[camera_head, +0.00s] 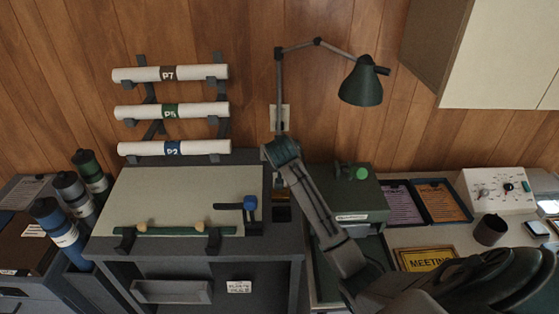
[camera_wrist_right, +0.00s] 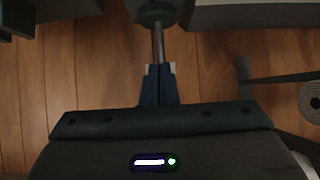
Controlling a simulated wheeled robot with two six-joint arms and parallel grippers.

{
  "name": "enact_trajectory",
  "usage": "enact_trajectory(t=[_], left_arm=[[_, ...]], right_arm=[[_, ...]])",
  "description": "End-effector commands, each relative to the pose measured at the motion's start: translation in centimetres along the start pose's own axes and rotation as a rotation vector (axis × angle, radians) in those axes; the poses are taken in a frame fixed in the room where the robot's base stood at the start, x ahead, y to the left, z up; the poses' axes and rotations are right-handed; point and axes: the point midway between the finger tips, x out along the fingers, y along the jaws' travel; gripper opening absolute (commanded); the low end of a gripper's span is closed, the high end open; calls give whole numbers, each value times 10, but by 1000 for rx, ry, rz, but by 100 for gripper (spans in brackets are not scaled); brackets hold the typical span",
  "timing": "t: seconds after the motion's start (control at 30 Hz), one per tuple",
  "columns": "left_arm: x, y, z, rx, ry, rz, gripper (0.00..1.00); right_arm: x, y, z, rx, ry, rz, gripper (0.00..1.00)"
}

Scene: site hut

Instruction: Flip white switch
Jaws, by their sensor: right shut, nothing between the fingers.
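A small white wall plate (camera_head: 285,112), which looks like the switch, is fixed to the wood wall behind the upright of the lamp. The upright covers part of it, and its lever cannot be made out. My right gripper (camera_head: 278,141) is just below the plate, its fingertips largely hidden by its own body. In the right wrist view the gripper (camera_wrist_right: 159,72) is shut and empty, in line with the metal lamp rod (camera_wrist_right: 158,42). Pale patches flank the fingertips there; I cannot tell whether they are the plate. Contact cannot be told. My left gripper is out of view.
The green lamp (camera_head: 361,84) hangs over the desk from its jointed arm. Paper rolls on a rack (camera_head: 217,146) are at the left, above a drawing board (camera_head: 150,190). A dark green box (camera_head: 345,190) and a white control panel (camera_head: 495,192) stand on the right.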

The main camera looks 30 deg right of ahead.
Motion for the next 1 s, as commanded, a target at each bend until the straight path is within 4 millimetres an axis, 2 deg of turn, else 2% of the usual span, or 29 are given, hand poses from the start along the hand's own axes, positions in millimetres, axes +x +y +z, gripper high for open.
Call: enact_trajectory(t=[0.1,0.3,1.0], left_arm=[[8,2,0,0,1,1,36],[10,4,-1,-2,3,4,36],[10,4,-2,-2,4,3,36]], right_arm=[[-19,0,-7,0,4,-2,0],[-36,0,-13,0,1,-1,0],[-39,0,-14,0,0,0,0]])
